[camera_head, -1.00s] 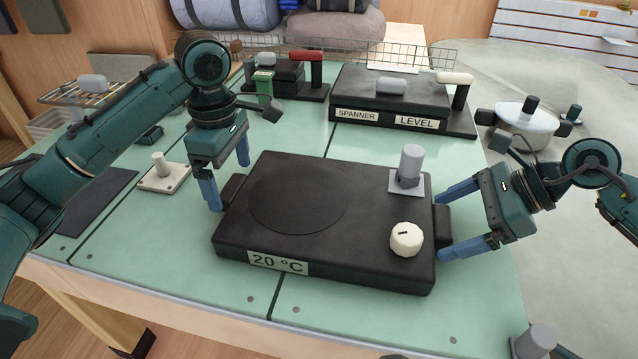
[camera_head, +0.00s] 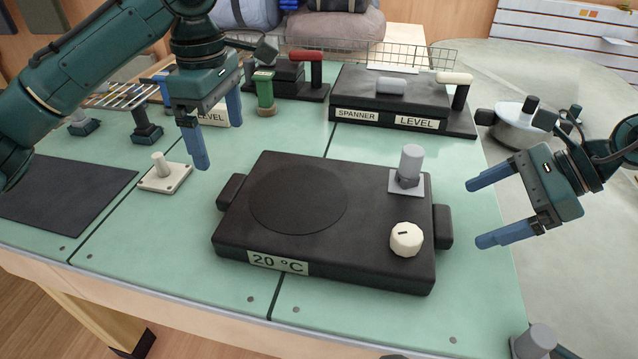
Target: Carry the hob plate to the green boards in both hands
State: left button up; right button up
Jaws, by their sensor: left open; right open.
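The hob plate (camera_head: 345,249) is a flat black box with a round dark disc, a white knob (camera_head: 406,239), a grey post and a "20 °C" label. It rests flat on the green boards (camera_head: 180,270), across a seam between boards. A black handle sticks out at each side, both bare. My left gripper (camera_head: 218,135) is open and empty, above and to the left of the left handle (camera_head: 230,191). My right gripper (camera_head: 478,213) is open and empty, to the right of the right handle (camera_head: 443,227) and apart from it.
A white base with a peg (camera_head: 164,179) and a dark mat (camera_head: 65,200) lie left of the plate. Behind stand a black box labelled SPANNER and LEVEL (camera_head: 390,100) and a green post (camera_head: 264,92). A pot (camera_head: 522,125) sits at the right. Boards in front are clear.

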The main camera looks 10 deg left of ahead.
jog(key=v, duration=0.6)
jog(key=shift+s+d+r, duration=0.1)
jog(key=shift+d, duration=0.05)
